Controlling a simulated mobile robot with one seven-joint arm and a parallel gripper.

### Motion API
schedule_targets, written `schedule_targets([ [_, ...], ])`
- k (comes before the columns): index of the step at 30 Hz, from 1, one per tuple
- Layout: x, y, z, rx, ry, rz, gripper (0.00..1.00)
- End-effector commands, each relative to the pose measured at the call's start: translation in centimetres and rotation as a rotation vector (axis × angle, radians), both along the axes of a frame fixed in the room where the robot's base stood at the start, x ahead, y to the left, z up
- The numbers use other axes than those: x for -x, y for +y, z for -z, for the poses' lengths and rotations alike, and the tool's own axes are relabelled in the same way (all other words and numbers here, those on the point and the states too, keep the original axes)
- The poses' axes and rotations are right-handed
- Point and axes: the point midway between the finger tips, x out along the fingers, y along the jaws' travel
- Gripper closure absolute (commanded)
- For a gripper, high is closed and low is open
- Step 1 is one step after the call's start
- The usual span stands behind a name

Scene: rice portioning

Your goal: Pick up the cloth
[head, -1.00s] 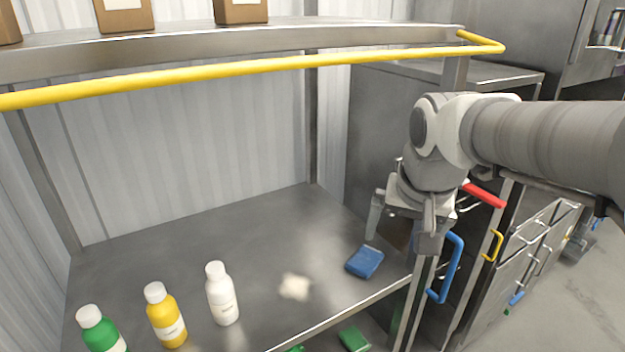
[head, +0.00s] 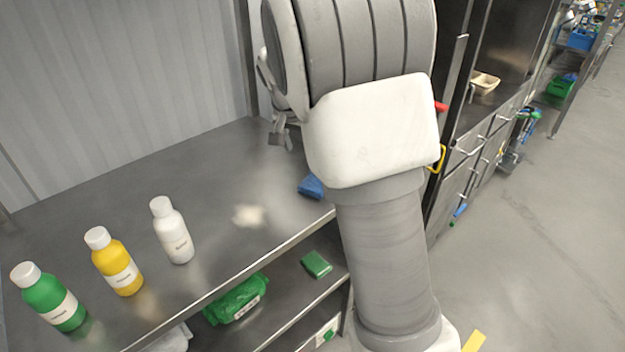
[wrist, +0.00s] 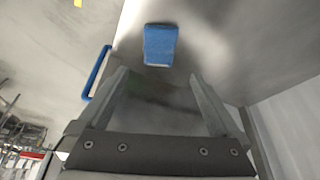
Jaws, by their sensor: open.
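The blue folded cloth (head: 311,187) lies on the steel upper shelf near its right end, partly hidden behind my arm in the head view. In the wrist view the cloth (wrist: 161,45) is a small blue block beyond the fingertips, roughly centred between them. My gripper (wrist: 158,74) is open and empty, with the two fingers spread apart and clear of the cloth. In the head view only a small part of my gripper (head: 282,135) shows, behind the cloth; the rest is hidden by my arm.
A white bottle (head: 172,230), a yellow bottle (head: 115,262) and a green bottle (head: 49,297) stand to the left on the shelf (head: 225,175). A pale patch (head: 249,215) lies near the cloth. Below are a green pack (head: 237,299) and a green block (head: 317,263).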

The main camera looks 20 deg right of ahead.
Motion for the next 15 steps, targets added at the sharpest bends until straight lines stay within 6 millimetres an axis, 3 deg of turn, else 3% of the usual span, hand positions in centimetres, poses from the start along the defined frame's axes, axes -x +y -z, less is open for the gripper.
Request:
schedule_targets([
  [9,-1.8,-2.0,6.5,0.0,0.005,-0.001,0.0],
  [15,-2.4,-2.5,8.4,-0.001,0.002,-0.001,0.0],
])
